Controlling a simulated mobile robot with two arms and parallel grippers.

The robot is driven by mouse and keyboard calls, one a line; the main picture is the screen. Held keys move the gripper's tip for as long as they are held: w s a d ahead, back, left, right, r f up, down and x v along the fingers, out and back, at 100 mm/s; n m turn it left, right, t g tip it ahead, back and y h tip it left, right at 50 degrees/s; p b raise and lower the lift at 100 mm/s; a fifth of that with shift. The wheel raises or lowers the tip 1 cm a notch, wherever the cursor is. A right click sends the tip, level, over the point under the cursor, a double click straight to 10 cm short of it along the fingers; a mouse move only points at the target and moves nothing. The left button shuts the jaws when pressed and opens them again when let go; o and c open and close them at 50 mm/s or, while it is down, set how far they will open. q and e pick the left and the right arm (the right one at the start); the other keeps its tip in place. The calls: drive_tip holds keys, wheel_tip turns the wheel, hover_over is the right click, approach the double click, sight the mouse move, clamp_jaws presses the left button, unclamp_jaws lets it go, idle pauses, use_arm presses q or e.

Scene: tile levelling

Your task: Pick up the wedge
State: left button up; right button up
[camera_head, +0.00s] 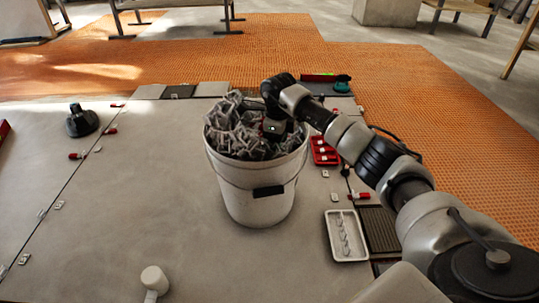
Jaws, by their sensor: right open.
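Several small red wedges lie on the grey tiled floor. One (77,155) and another (110,131) are at the left near the joint between tiles, and one (359,196) is right of the bucket. Which one is the task's wedge I cannot tell. A red tray (325,158) with pale pieces in it stands right of the bucket. My right gripper (274,130) points down over the white bucket (250,195), which is heaped with grey tangled pieces (236,128). The gripper is open; its fingertips are hard to make out. My left gripper is out of view.
A white tray (331,250) with several clips lies at the right. Small white clips (58,204) dot the tile joints. A black suction cup (82,121) stands at the left, a white-headed mallet (154,279) at the front. The floor left of the bucket is mostly clear.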

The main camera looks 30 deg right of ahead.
drive_tip(key=shift+f, duration=0.75)
drive_tip(key=shift+r, duration=0.1)
drive_tip(key=c, duration=0.9)
drive_tip(key=shift+c, duration=0.2)
drive_tip(key=shift+r, duration=0.1)
